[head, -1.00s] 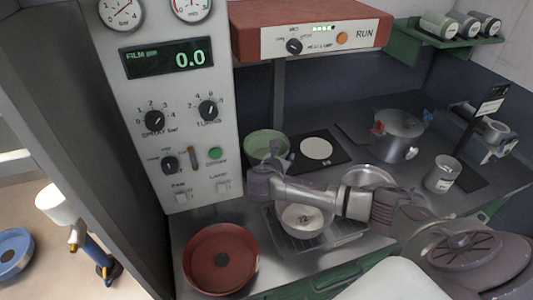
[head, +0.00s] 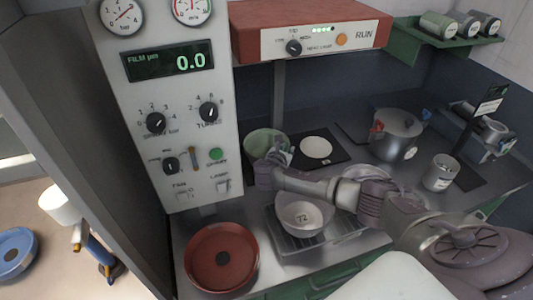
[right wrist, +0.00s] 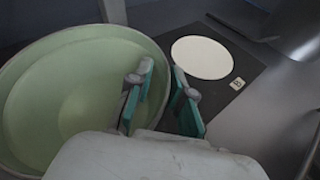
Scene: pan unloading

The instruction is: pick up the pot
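A pale green round vessel (head: 262,138) stands at the back of the counter, beside the control column. It fills the left of the right wrist view (right wrist: 70,100). My right gripper (head: 276,150) is at its right rim. In the right wrist view the gripper (right wrist: 162,98) is open, with one finger over the inside of the vessel and the other outside its rim. I cannot tell whether they touch the wall. A silver lidded pot (head: 398,138) with red and blue handles stands farther right, apart from the gripper. My left gripper is not in view.
A white bowl marked 72 (head: 301,216) sits on a wire rack (head: 346,228) under my right arm. A red pan (head: 205,271) is at the front left. A white disc (head: 316,147) lies on a dark mat beside the vessel. A steel canister (head: 441,173) stands at right.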

